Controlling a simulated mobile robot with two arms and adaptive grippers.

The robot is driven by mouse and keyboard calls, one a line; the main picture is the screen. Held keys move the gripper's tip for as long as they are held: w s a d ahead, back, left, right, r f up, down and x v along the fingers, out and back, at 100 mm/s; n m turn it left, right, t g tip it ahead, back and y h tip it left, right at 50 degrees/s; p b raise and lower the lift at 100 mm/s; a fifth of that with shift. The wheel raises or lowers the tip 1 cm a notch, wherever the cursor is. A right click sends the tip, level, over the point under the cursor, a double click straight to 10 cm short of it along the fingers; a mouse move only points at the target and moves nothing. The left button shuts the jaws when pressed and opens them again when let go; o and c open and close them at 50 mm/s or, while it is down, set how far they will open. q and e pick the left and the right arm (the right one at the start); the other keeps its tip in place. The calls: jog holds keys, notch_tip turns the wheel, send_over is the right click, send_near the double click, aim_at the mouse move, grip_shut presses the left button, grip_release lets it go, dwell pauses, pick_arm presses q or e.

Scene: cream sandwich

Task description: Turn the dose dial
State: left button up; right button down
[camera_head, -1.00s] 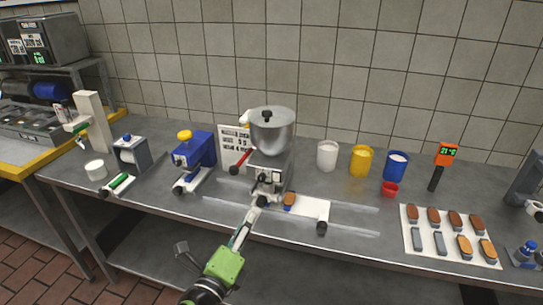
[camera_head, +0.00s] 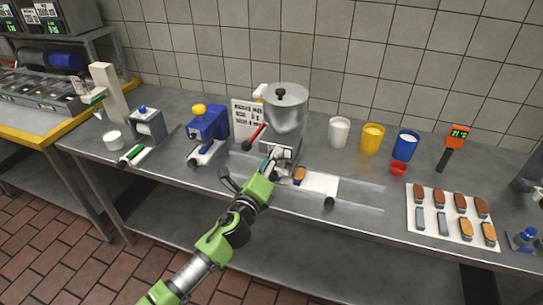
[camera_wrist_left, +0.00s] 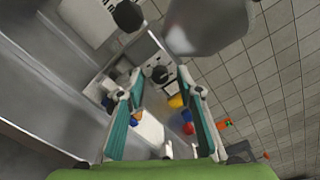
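The steel hopper machine (camera_head: 285,112) stands on the counter against the wall. A dark round knob (camera_wrist_left: 160,74) on the machine's front appears between my left fingertips in the left wrist view; it looks like the dose dial. In the head view my gripper hides that spot. My left gripper (camera_head: 271,161) is close in front of the machine. In the left wrist view its teal fingers (camera_wrist_left: 159,78) are spread, with a gap to either side of the knob. I cannot tell how far the knob is beyond the tips. My right gripper is out of view.
A red lever (camera_head: 255,136) with a black ball end sticks out left of the machine. A white plate (camera_head: 320,183) with a pastry piece lies at its right front. A blue machine (camera_head: 208,124) stands left; white, yellow and blue cups (camera_head: 371,139) stand right.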

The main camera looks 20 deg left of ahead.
pick_arm(q)
jog(key=shift+w, duration=0.5)
grip_shut()
